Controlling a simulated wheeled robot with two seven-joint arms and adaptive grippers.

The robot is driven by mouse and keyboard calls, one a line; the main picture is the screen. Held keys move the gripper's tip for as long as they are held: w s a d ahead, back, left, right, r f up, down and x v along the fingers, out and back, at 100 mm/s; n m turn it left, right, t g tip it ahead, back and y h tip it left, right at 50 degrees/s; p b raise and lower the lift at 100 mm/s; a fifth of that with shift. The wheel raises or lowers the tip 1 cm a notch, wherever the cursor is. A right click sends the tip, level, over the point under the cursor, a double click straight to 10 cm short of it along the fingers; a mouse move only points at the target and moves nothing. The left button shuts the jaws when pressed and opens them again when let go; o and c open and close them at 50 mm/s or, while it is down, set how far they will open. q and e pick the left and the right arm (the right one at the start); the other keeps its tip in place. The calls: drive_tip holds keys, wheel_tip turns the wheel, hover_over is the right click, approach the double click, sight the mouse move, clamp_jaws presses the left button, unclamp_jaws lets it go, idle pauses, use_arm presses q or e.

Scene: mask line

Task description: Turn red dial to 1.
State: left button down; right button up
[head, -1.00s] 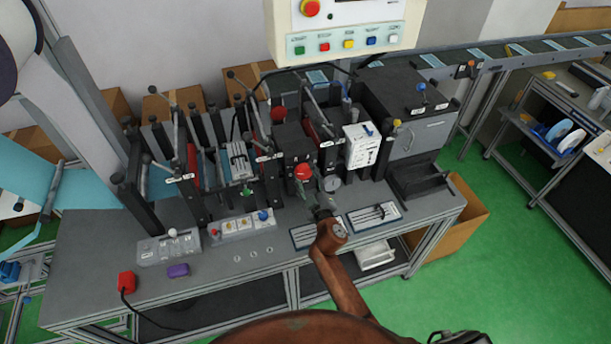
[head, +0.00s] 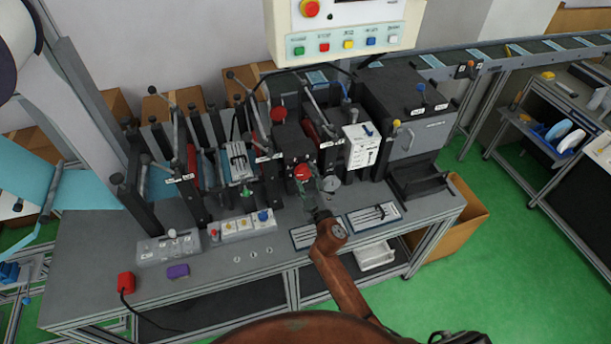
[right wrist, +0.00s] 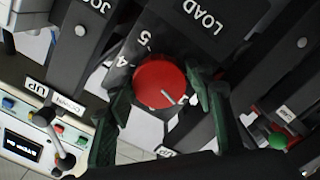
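The red dial (head: 302,172) sits on the front of a dark block near the middle of the bench. In the right wrist view the red dial (right wrist: 158,88) has a white pointer line toward the lower right. My right gripper (head: 309,186) is at the dial in the head view. In the right wrist view its green fingers (right wrist: 160,82) are apart, one on each side of the dial. I cannot tell whether the fingertips touch it. My left gripper is not in view.
Dark posts and levers crowd the left. A button panel (head: 240,227) lies in front. The bench front (head: 215,270) is mostly clear, with a purple block (head: 178,271).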

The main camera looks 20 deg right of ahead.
drive_tip(key=o, duration=0.3)
drive_tip(key=shift+s, duration=0.2)
drive_tip(key=s, duration=1.1)
drive_tip(key=shift+s+d, duration=0.2)
drive_tip(key=shift+s, duration=0.1)
